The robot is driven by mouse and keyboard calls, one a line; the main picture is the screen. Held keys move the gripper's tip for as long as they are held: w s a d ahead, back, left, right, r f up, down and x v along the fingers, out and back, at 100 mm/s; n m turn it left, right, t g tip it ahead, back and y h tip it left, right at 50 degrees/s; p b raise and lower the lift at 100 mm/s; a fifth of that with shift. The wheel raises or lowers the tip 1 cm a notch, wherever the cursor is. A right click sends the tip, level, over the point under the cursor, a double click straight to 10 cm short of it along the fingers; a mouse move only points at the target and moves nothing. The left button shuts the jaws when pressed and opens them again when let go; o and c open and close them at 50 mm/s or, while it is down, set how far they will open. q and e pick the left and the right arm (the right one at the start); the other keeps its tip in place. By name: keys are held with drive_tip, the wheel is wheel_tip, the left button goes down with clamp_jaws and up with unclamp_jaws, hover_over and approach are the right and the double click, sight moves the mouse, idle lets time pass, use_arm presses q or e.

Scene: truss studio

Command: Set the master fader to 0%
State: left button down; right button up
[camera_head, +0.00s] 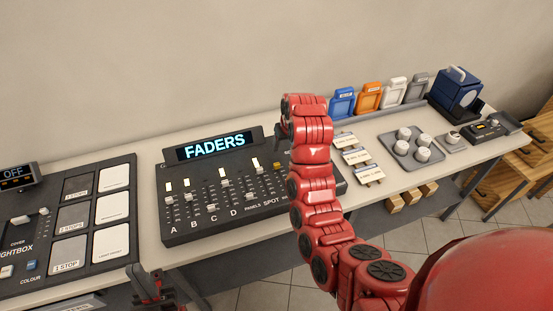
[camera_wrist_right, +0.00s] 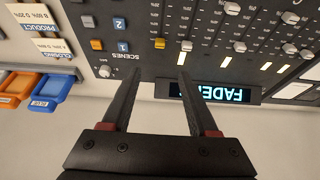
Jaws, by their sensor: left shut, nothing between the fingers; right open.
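The fader console (camera_head: 180,228) is a dark panel on the table, with a lit FADERS display (camera_head: 215,146). It also shows upside down in the right wrist view (camera_wrist_right: 135,65). An orange cap (camera_wrist_right: 159,43) sits at the display end of a tick scale, apparently the master fader; its label is not readable. A white cap (camera_wrist_right: 186,46) is beside it. My right gripper (camera_wrist_right: 161,77) is open, its fingertips apart near these caps, with nothing held. In the head view its arm covers the console's right part. My left gripper (camera_head: 150,287) is shut and empty, low at the table's front edge.
A lightbox panel (camera_head: 75,257) lies left of the console. Label cards (camera_head: 357,156), a grey knob tray (camera_head: 404,157), coloured holders (camera_head: 368,97) and a blue box (camera_head: 455,92) stand to the right. Other fader caps (camera_wrist_right: 239,47) are close to my right fingers.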

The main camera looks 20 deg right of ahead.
drive_tip(key=b, duration=0.8)
approach(277, 164)
drive_tip(key=p+x, duration=0.3)
drive_tip(key=x, duration=0.3)
drive_tip(key=shift+w+f, duration=0.15)
drive_tip(key=shift+f, duration=0.05)
drive_tip(key=shift+p+x, duration=0.35)
drive_tip(key=shift+x, duration=0.8)
drive_tip(key=shift+c, duration=0.2)
clamp_jaws()
